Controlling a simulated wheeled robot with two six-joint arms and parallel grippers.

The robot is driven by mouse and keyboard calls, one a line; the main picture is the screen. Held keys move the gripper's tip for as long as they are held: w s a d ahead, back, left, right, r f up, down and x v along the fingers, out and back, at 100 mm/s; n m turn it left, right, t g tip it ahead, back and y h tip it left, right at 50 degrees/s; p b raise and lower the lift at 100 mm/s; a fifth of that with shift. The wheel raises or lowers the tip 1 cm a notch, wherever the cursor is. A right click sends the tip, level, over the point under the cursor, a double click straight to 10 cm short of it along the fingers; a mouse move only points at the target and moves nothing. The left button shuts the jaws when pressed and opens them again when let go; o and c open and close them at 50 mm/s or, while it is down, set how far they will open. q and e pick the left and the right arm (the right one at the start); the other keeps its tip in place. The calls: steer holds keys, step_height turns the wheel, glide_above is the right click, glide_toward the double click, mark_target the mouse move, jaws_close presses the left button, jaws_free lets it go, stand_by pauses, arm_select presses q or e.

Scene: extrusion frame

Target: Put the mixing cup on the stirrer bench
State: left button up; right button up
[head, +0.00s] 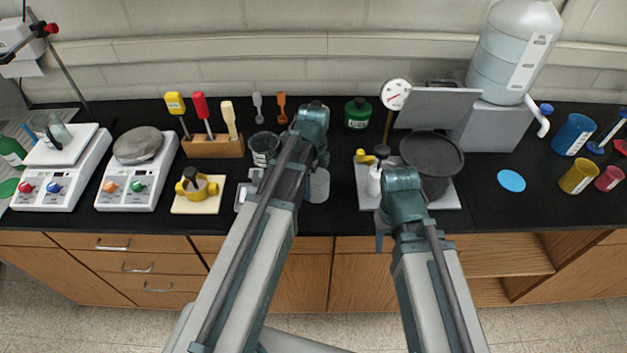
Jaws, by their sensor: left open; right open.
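I cannot tell for sure which vessel is the mixing cup. A dark grey, wide-rimmed cup (432,152) stands on a light grey base (447,199) at centre right, partly behind my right arm. A light grey rounded vessel (319,186) shows just right of my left arm, partly covered. I cannot identify the stirrer bench with certainty. My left arm reaches over the middle of the counter, and my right arm ends in front of the grey base. Both grippers' fingers are hidden by my own arm links, so no hold or contact shows.
White scales (63,188) and (137,190) stand left. A yellow device (197,187) and tool rack (214,147) stand beside them. A dark jar (264,148) is near my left arm. A big water bottle (508,55) and coloured cups (578,176) stand right. A blue disc (511,181) lies amid clear counter.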

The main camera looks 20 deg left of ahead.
arm_select(q)
step_height(320, 180, up, 11)
steer(key=p, duration=1.1)
steer(key=s+d+n+y, duration=0.1)
steer(key=s+d+n, duration=1)
steer(key=s+n, duration=0.3)
steer(key=shift+s+d+n+b, duration=0.2)
steer(key=shift+n+b, duration=0.1)
steer(key=shift+n, duration=0.5)
step_height(320, 180, down, 12)
steer(key=b, duration=1.1)
steer(key=shift+r+b, duration=0.25)
steer(key=shift+b, duration=0.1)
